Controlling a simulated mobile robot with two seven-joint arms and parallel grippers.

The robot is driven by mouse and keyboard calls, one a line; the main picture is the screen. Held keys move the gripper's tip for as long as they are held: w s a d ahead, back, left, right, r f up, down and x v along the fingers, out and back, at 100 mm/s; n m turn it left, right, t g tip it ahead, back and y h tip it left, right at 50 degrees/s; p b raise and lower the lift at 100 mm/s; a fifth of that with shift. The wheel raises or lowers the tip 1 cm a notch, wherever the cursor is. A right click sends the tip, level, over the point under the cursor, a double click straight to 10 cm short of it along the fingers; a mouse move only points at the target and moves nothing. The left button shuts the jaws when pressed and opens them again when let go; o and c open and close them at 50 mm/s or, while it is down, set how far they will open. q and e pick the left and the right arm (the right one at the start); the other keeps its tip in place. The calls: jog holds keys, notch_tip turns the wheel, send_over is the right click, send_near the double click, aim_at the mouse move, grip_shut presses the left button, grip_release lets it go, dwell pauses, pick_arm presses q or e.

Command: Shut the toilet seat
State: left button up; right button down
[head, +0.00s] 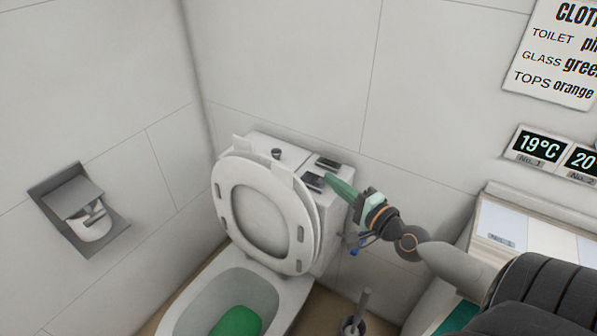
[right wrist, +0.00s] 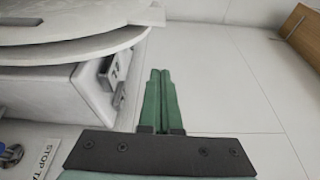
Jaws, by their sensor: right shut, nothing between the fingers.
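The white toilet seat (head: 290,203) is raised, with the lid behind it, leaning back near the cistern (head: 333,208). The open toilet bowl (head: 196,292) is below it. My right gripper (head: 330,179) has green fingers held together and empty, at the right side of the raised seat near the cistern's top. In the right wrist view, the closed fingers (right wrist: 160,75) point forward, to the right of the raised seat and lid (right wrist: 75,38). I cannot tell whether they touch the cistern. My left gripper is not in view.
Something green (head: 237,321) lies in the bowl. A toilet brush in a holder (head: 353,323) stands on the floor at the right. A paper holder (head: 80,212) is on the left wall. A counter (head: 520,238) is at the right. The wall is close behind the cistern.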

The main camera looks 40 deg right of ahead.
jog(key=w+p, duration=0.1)
jog(key=w, duration=0.8)
pick_arm(q)
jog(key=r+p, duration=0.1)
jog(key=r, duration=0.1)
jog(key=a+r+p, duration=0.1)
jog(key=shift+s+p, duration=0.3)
jog(key=shift+p, duration=0.05)
pick_arm(e)
jog(key=a, duration=0.1)
jog(key=s+a, duration=0.1)
jog(key=a, duration=0.2)
jog(key=shift+s+a, duration=0.2)
jog(key=shift+s, duration=0.05)
jog(key=shift+a, duration=0.1)
